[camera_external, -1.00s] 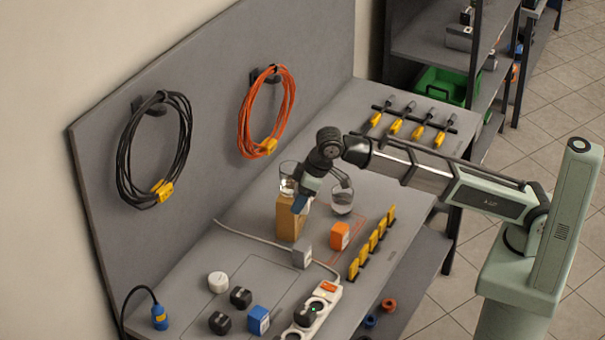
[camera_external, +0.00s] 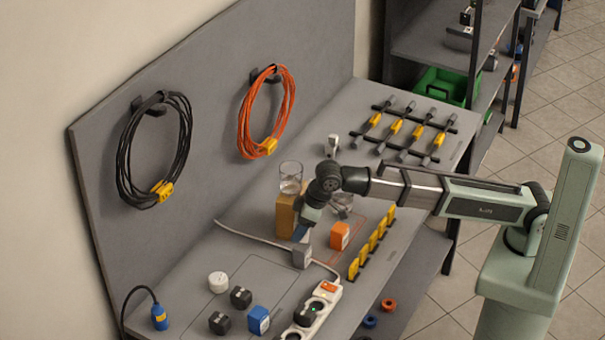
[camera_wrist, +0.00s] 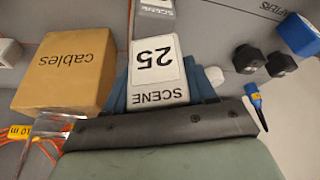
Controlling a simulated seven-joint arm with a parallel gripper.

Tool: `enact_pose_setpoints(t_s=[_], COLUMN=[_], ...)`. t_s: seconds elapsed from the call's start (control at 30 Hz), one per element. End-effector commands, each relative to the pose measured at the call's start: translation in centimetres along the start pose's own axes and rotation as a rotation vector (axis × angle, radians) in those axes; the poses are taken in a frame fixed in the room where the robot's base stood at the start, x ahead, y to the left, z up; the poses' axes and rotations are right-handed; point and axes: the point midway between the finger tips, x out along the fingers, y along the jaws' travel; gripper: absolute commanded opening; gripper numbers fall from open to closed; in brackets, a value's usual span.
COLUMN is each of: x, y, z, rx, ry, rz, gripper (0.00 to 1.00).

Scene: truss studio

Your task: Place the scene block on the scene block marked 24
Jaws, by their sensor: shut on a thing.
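A block with a white label reading SCENE 25 (camera_wrist: 155,72) is held between the blue fingertips of my gripper (camera_wrist: 165,85) in the wrist view. In the external view my gripper (camera_external: 302,232) points down beside the cardboard box, and the held block is mostly hidden there. A second grey block marked SCENE (camera_wrist: 155,8) shows at the top edge of the wrist view; its number is cut off. In the external view a grey block (camera_external: 302,257) sits on the bench just below my fingertips. I cannot tell whether the held block touches it.
The cardboard box marked cables (camera_wrist: 62,70) stands close beside my gripper, with a glass (camera_external: 290,179) on top. An orange block (camera_external: 340,235) and another glass (camera_external: 341,203) are near. A power strip (camera_external: 318,308) and several plugs lie in front.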

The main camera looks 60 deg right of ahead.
Motion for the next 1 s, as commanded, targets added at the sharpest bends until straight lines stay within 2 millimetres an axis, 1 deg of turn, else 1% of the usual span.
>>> enact_pose_setpoints(t_s=[0.1, 0.23, 0.67, 0.7, 0.93, 1.0], x=[1.3, 2.5, 3.0, 3.0, 2.9, 2.9], y=[0.0, 0.0, 0.0, 0.0, 0.0, 0.0], z=[0.7, 1.1, 1.3, 1.2, 1.2, 1.2], rx=[0.000, 0.000, 0.000, 0.000, 0.000, 0.000], ry=[-0.001, 0.000, 0.000, 0.000, 0.000, 0.000], rz=[0.000, 0.000, 0.000, 0.000, 0.000, 0.000], gripper=[0.22, 0.22, 0.22, 0.58, 0.80, 0.81])
